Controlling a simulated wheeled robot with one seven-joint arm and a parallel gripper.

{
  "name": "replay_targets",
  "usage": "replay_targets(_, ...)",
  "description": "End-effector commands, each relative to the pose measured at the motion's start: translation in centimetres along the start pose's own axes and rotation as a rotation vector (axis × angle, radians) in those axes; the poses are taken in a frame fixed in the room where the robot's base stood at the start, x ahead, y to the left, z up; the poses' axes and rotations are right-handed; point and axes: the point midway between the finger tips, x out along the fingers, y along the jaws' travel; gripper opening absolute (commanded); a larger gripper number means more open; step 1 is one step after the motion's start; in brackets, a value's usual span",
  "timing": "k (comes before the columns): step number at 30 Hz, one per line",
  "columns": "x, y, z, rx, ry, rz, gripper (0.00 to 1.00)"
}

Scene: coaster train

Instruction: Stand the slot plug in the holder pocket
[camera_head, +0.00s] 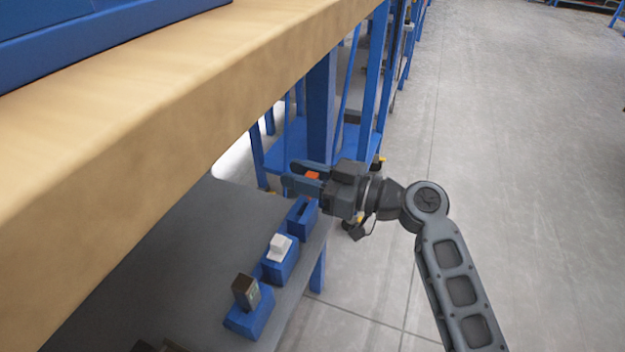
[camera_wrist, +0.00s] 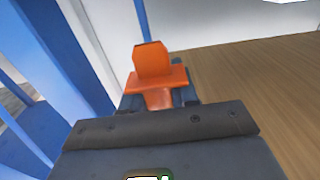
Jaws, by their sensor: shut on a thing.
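An orange slot plug (camera_head: 313,175) is held between the fingers of my gripper (camera_head: 304,178). In the wrist view the orange plug (camera_wrist: 152,78) shows a flat upright tab above a wider crosspiece, and its lower part narrows down between the dark finger ends. My gripper is shut on it, above the far end of a row of blue holders. The nearest blue holder (camera_head: 301,221) below it has a dark opening in its top and looks empty. The plug is apart from this holder. The pocket's inside is too small to make out.
Another blue holder (camera_head: 279,268) carries a white block (camera_head: 280,245). A third blue holder (camera_head: 245,318) carries a dark brown block (camera_head: 244,290). They stand on a grey lower shelf (camera_head: 190,262). A wooden upper shelf (camera_head: 150,105) overhangs it. Open floor (camera_head: 510,180) lies right.

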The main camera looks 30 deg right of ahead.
Motion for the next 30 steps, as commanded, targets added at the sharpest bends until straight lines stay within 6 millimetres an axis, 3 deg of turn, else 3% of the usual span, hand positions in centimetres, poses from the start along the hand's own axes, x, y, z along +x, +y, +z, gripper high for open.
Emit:
replay_targets(8, 2.0, 0.0, 0.1, -0.001, 0.001, -0.001, 0.0)
replay_targets(30, 1.8, 0.0, 1.0, -0.001, 0.0, 0.0, 0.0)
